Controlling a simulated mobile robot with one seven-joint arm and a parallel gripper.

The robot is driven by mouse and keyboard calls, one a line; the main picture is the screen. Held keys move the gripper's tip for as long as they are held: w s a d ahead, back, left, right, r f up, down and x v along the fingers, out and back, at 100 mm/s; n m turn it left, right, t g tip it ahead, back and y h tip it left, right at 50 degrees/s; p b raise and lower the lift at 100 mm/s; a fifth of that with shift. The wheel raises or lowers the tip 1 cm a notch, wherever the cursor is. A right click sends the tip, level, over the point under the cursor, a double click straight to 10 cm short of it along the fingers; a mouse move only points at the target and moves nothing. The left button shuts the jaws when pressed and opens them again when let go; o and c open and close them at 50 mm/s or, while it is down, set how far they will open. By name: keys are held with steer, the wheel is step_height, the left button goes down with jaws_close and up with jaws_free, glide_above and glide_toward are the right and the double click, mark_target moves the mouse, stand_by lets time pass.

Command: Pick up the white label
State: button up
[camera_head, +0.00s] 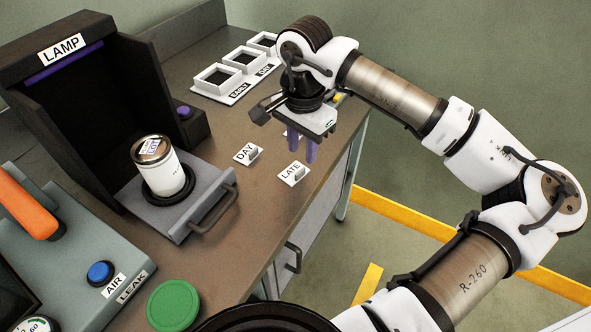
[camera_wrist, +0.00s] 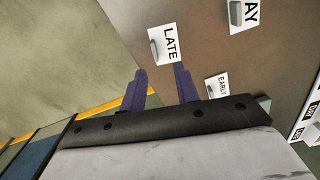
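Several small white labels with grey tabs lie on the brown bench top. The DAY label (camera_head: 246,155) is left of my gripper (camera_head: 301,152), and the LATE label (camera_head: 293,175) is just in front of it. The EARLY label (camera_wrist: 218,85) shows in the wrist view, beside my right finger; in the head view it is mostly hidden behind my gripper. The wrist view also shows the LATE label (camera_wrist: 168,45) just beyond the fingertips and part of the DAY label (camera_wrist: 250,14) at the top. My gripper's purple fingers (camera_wrist: 161,72) are apart and empty, pointing down above the bench.
A white rack (camera_head: 235,74) with square openings, marked EARLY and DAY, stands at the back. A dark LAMP booth (camera_head: 62,103) is at left, with a lidded can (camera_head: 165,177) on its handled drawer (camera_head: 205,203). A grey AIR/LEAK device (camera_head: 72,262) is front left. The bench edge is close right.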

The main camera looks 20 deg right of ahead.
mark_target(301, 170)
steer(key=f+p, duration=0.1)
steer(key=f, duration=0.1)
steer(key=s+f+p, duration=0.1)
steer(key=f, duration=0.1)
steer(key=shift+a+f, duration=0.2)
steer(key=shift+w+f, duration=0.1)
steer(key=shift+f, duration=0.25)
steer(key=shift+c, duration=0.3)
jaws_close()
